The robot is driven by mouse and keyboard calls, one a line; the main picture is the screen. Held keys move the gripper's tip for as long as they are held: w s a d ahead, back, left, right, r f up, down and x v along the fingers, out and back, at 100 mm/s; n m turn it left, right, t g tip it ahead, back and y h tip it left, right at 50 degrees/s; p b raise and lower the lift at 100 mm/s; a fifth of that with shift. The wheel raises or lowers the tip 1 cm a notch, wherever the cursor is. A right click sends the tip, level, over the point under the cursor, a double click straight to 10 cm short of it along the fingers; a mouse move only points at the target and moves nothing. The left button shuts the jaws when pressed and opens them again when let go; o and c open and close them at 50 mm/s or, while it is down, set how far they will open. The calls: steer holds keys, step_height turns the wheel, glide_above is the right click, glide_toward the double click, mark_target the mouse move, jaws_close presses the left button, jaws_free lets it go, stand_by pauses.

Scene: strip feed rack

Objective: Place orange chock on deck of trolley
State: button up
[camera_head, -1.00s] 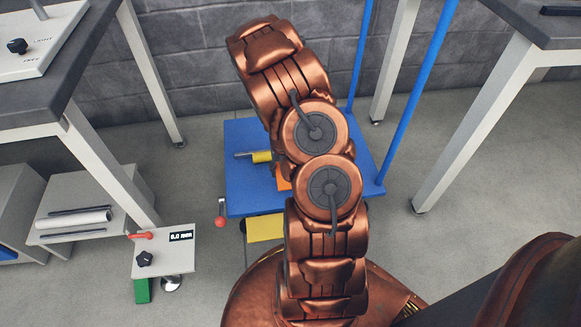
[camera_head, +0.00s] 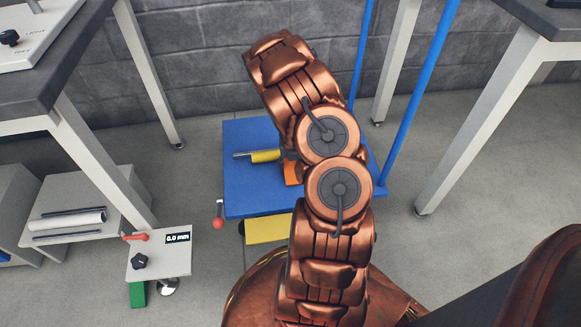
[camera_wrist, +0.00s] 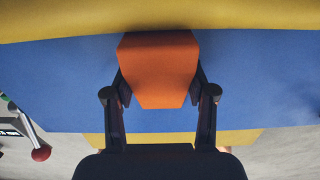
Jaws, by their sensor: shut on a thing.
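The orange chock (camera_wrist: 158,68) is between the two fingers of my gripper (camera_wrist: 158,100) in the wrist view, and the gripper is shut on it. In the head view the chock (camera_head: 291,172) shows partly at the left of my arm, which hides the rest of it and most of the gripper. The trolley's blue deck (camera_head: 250,190) lies below and around the chock. I cannot tell whether the chock touches the deck.
A yellow roll on a grey bar (camera_head: 264,156) lies on the deck left of the chock. A red-knobbed lever (camera_head: 218,222) is at the deck's left edge, and a blue post (camera_head: 418,90) rises at its right. A gauge stand (camera_head: 160,258) stands front left. The deck's front left is clear.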

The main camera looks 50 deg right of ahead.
steer(key=o, duration=1.5)
steer(key=shift+c, duration=0.2)
